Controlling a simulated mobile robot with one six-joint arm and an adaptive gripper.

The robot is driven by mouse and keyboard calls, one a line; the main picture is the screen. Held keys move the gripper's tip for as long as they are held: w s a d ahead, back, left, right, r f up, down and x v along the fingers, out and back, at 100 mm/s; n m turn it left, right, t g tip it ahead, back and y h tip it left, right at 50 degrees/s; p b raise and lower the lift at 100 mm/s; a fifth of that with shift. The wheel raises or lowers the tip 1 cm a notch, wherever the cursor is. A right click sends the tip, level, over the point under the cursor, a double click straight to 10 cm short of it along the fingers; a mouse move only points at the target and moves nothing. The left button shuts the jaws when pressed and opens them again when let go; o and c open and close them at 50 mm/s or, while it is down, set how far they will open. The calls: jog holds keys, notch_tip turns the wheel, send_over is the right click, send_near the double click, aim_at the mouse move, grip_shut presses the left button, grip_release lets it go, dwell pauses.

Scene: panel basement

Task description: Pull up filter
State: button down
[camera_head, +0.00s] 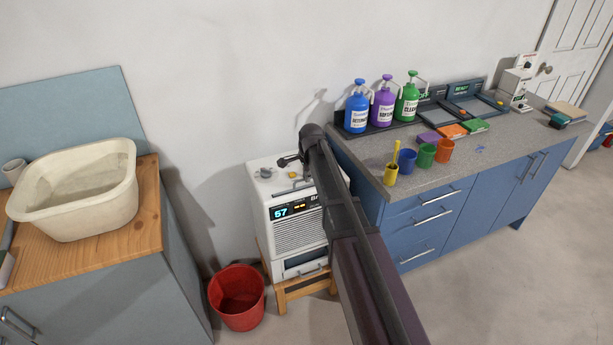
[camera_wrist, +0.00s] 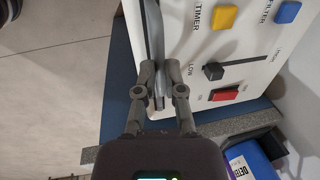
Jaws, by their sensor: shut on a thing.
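A white machine (camera_head: 298,235) with a lit display reading 67 stands on a low wooden stand in the head view. My gripper (camera_wrist: 160,78) is shut on a narrow grey strip (camera_wrist: 157,45) along the panel's edge, which looks like the filter. In the head view my gripper (camera_head: 289,160) is at the machine's top, partly hidden by my arm.
A blue cabinet with a grey counter (camera_head: 465,155) stands close on the right, carrying bottles, cups and trays. A red bucket (camera_head: 237,298) is on the floor at left. A wooden-topped cabinet with a cream basin (camera_head: 75,195) is farther left. Open floor lies in front.

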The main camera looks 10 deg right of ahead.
notch_tip(320, 180, up, 20)
jog(key=p, duration=1.9)
jog(key=shift+w+f, duration=0.15)
jog(key=c, duration=0.8)
grip_release()
jog(key=shift+o, duration=0.4)
jog(key=shift+f, duration=0.25)
notch_tip(320, 180, down, 20)
jog(key=b, duration=2)
notch_tip(320, 180, up, 14)
jog(key=s+p, duration=0.3)
jog(key=p, duration=1.1)
jog(key=s+d+f+n+g+b, duration=0.1)
jog(key=s+d+f+n+b, duration=0.1)
jog(key=s+n, duration=0.5)
jog(key=s+d+f+n+g+b, duration=0.1)
jog(key=s+f+n+b, duration=0.4)
jog(key=s, duration=1.2)
jog(key=shift+d+n+h, duration=0.3)
jog(key=shift+d+n, duration=0.2)
jog(key=shift+n, duration=0.5)
